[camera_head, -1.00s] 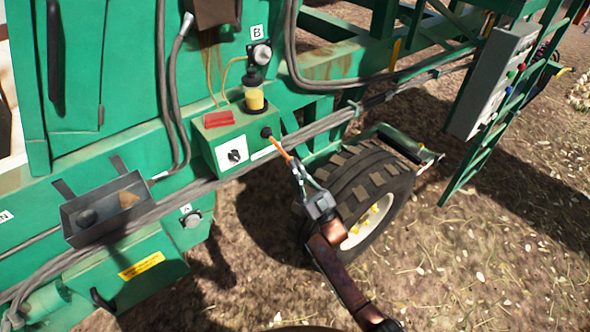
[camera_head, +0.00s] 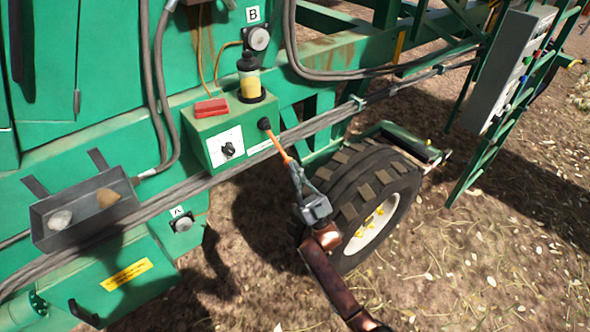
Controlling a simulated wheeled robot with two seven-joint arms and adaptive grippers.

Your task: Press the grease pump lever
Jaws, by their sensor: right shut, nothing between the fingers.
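The grease pump is a green box (camera_head: 209,123) on the side of the green machine, with a clear reservoir of yellow grease (camera_head: 249,84) on top. Its orange lever (camera_head: 277,144) comes out of a black knob on the box's right side and slants down to the right. My right gripper (camera_head: 291,165) is shut and empty, its fingertips at the lever's lower end. I cannot tell whether they touch it. My left gripper is out of view.
A black rotary switch (camera_head: 228,149) is on the box front and a red block (camera_head: 211,107) on its top. A grey tray (camera_head: 60,238) with lumps hangs at left. A large tyre (camera_head: 345,206) stands just behind my right gripper. Hoses run along the machine.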

